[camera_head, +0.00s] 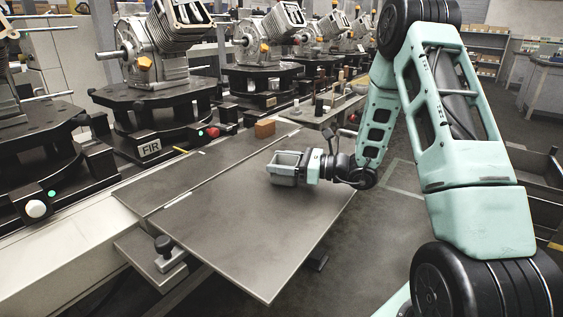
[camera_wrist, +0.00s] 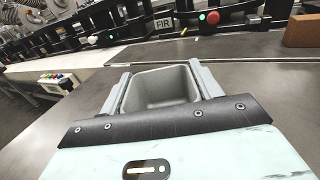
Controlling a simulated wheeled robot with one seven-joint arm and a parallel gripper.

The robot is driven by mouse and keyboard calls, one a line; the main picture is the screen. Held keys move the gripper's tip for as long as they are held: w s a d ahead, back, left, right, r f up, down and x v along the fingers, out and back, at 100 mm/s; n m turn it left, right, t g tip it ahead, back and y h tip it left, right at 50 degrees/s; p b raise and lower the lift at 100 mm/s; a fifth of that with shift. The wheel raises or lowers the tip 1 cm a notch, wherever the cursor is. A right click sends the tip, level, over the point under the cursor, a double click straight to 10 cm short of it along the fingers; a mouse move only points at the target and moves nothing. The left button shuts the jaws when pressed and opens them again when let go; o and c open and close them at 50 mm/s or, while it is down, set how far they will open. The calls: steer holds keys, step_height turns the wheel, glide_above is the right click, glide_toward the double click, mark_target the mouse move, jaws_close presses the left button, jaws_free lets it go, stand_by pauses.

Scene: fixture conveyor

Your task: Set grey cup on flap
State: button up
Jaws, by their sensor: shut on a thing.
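The grey cup (camera_head: 282,179) is a small squarish container with an open top. In the wrist view the cup (camera_wrist: 163,88) sits between both fingers, and its empty inside shows. My gripper (camera_head: 288,166) is shut on the cup, with one finger along each side. The flap (camera_head: 250,225) is the flat grey metal plate beside the conveyor, and it also shows in the wrist view (camera_wrist: 262,85). The cup is low over the flap's right part. I cannot tell whether its base touches the plate.
A brown block (camera_head: 265,128) stands at the flap's far end. A black-knobbed clamp (camera_head: 165,250) is at the near left corner. Engines on black fixtures (camera_head: 150,115) line the conveyor behind. Most of the flap is bare; the floor lies beyond its right edge.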

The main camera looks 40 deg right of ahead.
steer(key=shift+f+b, duration=0.4)
steer(key=shift+f, duration=0.2)
stand_by(0.3)
steer(key=o, duration=1.1)
steer(key=shift+c, duration=0.2)
steer(key=p+v, duration=0.1)
steer(key=v, duration=1.6)
steer(key=shift+s+d+p, duration=0.2)
steer(key=shift+p, duration=0.1)
